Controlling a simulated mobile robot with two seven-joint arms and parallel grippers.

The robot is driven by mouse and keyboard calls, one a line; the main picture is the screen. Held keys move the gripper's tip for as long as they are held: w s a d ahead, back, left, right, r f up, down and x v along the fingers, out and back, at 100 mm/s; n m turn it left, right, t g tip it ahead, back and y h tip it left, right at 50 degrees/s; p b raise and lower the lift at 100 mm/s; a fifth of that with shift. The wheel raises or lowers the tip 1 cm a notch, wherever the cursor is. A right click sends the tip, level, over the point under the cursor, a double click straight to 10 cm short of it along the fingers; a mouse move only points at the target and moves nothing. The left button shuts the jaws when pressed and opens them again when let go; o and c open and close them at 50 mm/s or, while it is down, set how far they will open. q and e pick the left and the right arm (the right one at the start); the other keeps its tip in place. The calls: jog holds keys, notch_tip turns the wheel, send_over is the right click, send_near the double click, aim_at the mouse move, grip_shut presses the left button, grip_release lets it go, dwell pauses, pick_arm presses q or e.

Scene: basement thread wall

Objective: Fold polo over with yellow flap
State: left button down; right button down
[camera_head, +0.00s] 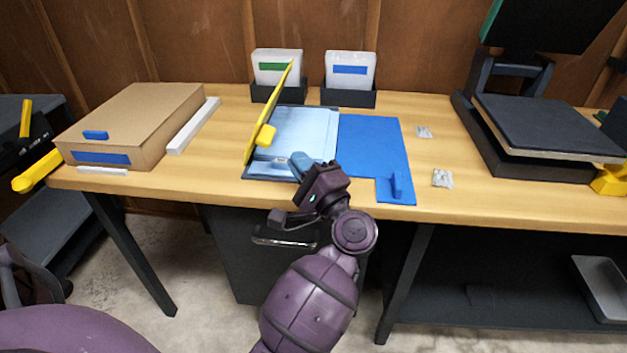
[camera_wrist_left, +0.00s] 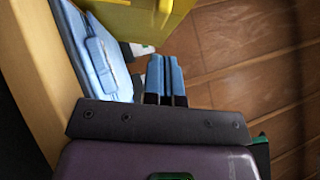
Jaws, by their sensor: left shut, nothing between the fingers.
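The yellow flap (camera_head: 262,108) of the folding board stands raised, nearly upright, at the left of the board, with a yellow tab on its near side. The light-blue polo (camera_head: 312,125) lies on the board to the right of the flap. My left gripper (camera_head: 298,162) is over the near edge of the polo, to the right of the flap, with its fingers shut and empty. In the left wrist view the shut blue fingers (camera_wrist_left: 164,77) show beside the yellow flap (camera_wrist_left: 137,15), and part of the polo (camera_wrist_left: 98,50) shows at the left. My right gripper is not in view.
The blue flap (camera_head: 372,145) lies flat at the right, with an upright blue tab. A cardboard box (camera_head: 140,122) stands at the left. Two bins (camera_head: 348,97) stand behind the board. Small clear packets (camera_head: 442,178) and a heat press (camera_head: 545,130) are at the right.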

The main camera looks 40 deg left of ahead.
pick_arm(q)
jog(key=a, duration=0.1)
jog(key=s+a+r, duration=0.1)
jog(key=s+a, duration=0.1)
jog(key=shift+r, duration=0.25)
jog(key=shift+r+p, duration=0.15)
jog(key=shift+p, duration=0.15)
